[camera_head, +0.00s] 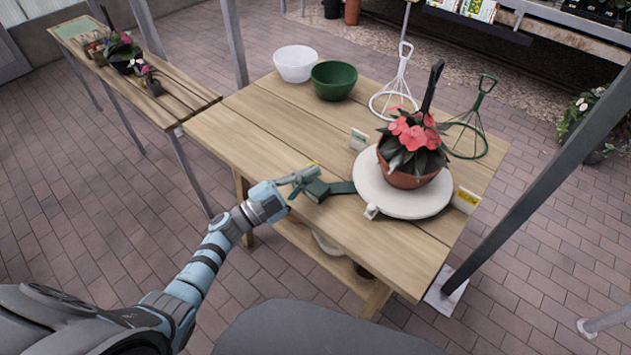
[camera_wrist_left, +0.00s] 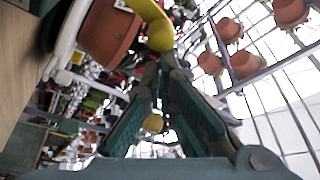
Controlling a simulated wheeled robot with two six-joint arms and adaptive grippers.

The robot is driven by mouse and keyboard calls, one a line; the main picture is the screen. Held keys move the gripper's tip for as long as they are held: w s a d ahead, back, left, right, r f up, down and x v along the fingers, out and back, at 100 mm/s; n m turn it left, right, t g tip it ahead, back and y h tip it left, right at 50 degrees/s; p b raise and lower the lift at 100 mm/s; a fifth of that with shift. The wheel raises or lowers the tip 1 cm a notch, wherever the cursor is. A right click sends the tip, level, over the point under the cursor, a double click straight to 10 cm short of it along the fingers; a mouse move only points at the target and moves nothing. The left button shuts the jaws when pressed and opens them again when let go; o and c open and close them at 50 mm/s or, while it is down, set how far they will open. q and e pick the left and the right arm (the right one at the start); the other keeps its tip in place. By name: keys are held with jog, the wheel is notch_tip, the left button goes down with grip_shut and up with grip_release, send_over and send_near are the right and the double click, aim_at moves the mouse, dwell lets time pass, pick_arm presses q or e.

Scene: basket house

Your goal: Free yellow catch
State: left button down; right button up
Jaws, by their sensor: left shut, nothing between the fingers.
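The yellow catch shows as a small yellow bar (camera_head: 314,163) by the green bracket (camera_head: 333,188) left of the round white turntable (camera_head: 372,180). In the left wrist view the yellow catch (camera_wrist_left: 158,32) is large, with a rounded end just above my fingertips. My left gripper (camera_head: 311,172) is shut and empty, close beside the catch; it also shows in the wrist view (camera_wrist_left: 166,62). I cannot tell whether they touch. A potted plant with coral flowers (camera_head: 413,137) stands on the turntable. My right gripper is out of view.
On the wooden table (camera_head: 235,125) stand a white bowl (camera_head: 295,63), a green bowl (camera_head: 333,80), a white wire stand (camera_head: 396,88) and a green wire stand (camera_head: 470,120). Small cards (camera_head: 466,200) stand by the turntable. A grey post (camera_head: 540,185) rises at right. The table's left part is clear.

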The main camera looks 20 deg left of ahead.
pick_arm(q)
jog(key=a+n, duration=0.1)
jog(key=n, duration=0.1)
jog(key=w+a+n+t, duration=0.1)
jog(key=n, duration=0.1)
jog(key=a+n+t+y+b, duration=0.1)
jog(key=n, duration=0.1)
jog(key=shift+w+a+r, duration=0.2)
jog(key=shift+a+r, duration=0.1)
jog(key=shift+a, duration=0.05)
notch_tip(320, 180, up, 4)
jog(key=p, duration=0.5)
jog(key=d+b+v, duration=0.1)
jog(key=b+v, duration=0.1)
jog(key=v, duration=0.8)
jog(key=shift+s+d+f, duration=0.3)
jog(key=shift+s+d, duration=0.05)
jog(key=shift+s, duration=0.05)
